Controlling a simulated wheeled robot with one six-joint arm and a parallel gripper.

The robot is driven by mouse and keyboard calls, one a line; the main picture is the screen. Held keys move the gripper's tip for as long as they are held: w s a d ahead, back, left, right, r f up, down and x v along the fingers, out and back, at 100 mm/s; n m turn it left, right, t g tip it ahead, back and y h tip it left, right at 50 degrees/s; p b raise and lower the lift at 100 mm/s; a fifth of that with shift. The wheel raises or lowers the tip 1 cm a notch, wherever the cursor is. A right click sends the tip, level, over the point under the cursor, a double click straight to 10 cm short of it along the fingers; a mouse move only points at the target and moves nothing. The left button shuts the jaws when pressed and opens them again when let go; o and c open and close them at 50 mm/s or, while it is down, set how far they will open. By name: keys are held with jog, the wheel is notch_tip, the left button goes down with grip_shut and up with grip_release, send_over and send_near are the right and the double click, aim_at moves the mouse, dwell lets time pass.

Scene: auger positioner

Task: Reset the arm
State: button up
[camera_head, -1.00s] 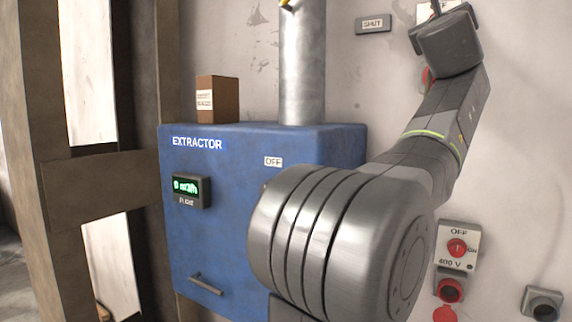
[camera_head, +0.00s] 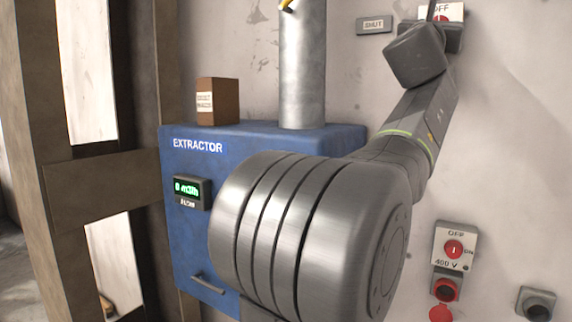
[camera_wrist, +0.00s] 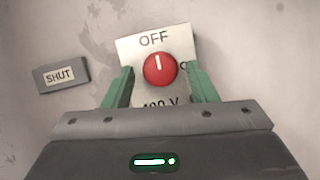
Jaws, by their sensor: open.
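My gripper (camera_wrist: 159,70) is open in the wrist view, with one green finger on each side of a red round knob (camera_wrist: 160,69). The knob sits on a white switch plate marked OFF (camera_wrist: 153,41), and its white mark points up toward OFF. Whether the fingers touch the knob I cannot tell. In the head view my arm reaches up to the right along the wall, and its dark wrist hides most of this switch plate (camera_head: 455,10). The fingers cannot be made out there.
A blue EXTRACTOR cabinet (camera_head: 185,240) stands left of my arm, with a brown box (camera_head: 225,100) and metal pipe (camera_head: 303,70) on top. A SHUT sign (camera_head: 373,26) is on the wall. Another OFF/ON 400 V switch (camera_head: 453,248) and socket (camera_head: 536,303) are lower right.

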jog(key=shift+m+g+p, duration=0.3)
jog(key=shift+m+p, duration=0.1)
jog(key=shift+m, duration=0.3)
